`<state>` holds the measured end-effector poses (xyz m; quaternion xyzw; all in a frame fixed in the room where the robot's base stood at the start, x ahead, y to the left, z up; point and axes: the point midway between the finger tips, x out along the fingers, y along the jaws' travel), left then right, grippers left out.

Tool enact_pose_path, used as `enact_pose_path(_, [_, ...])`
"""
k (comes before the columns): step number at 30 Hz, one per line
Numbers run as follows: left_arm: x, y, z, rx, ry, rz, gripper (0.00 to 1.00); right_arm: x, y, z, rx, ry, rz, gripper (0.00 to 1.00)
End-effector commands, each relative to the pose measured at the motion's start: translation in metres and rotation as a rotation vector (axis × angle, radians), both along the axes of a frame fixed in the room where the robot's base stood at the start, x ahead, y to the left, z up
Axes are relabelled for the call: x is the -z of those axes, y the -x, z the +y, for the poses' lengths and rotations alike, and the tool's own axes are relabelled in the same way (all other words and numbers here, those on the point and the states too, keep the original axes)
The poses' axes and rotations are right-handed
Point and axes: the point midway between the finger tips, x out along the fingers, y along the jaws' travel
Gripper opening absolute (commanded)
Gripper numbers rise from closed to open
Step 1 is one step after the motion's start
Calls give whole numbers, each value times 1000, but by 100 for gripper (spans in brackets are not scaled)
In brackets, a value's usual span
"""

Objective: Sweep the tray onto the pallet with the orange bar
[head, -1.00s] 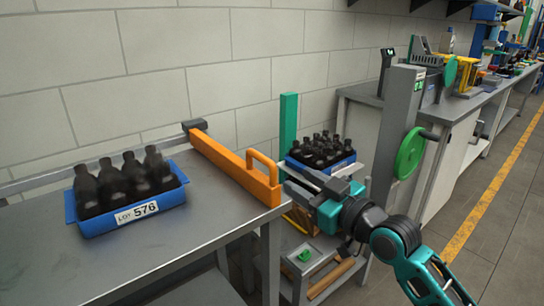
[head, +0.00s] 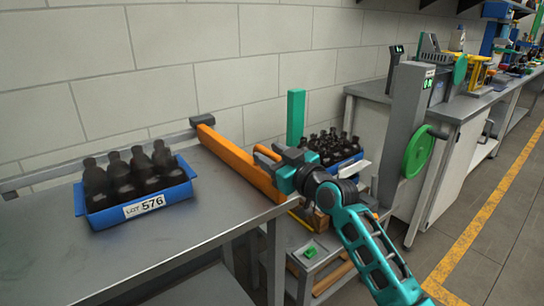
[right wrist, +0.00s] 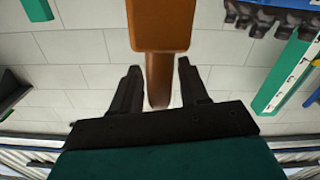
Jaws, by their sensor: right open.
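The blue tray (head: 100,218) with a "LOT 576" label stands on the grey table (head: 200,228) at the left, holding several dark bottles (head: 130,175). The orange bar (head: 238,158) lies along the table's right side, its far end at a dark block by the back rail. My right gripper (head: 268,157) is at the bar's near end, by its handle. In the right wrist view the open fingers (right wrist: 157,88) stand on either side of the orange handle (right wrist: 159,80), with gaps showing. My left gripper is not in view. The pallet cannot be made out for certain.
A second blue tray with several dark bottles (head: 328,143) stands beyond my right gripper, beside a green post (head: 296,118). A grey column with a green wheel (head: 418,152) stands right of it. The table between tray and bar is clear.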

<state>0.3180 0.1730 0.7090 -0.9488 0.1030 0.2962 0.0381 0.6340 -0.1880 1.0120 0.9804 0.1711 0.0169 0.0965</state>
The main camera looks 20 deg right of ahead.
Motion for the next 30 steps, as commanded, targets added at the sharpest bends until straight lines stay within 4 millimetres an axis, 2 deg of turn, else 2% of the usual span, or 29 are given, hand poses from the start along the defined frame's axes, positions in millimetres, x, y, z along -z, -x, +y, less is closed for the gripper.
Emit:
enact_pose_path(6, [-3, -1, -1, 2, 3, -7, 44, 0, 0, 0, 0, 0, 0, 44])
enact_pose_path(20, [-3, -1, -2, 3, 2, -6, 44, 0, 0, -1, 2, 1, -1, 0])
enact_pose_path(30, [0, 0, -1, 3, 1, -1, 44, -1, 0, -2, 4, 1, -2, 0])
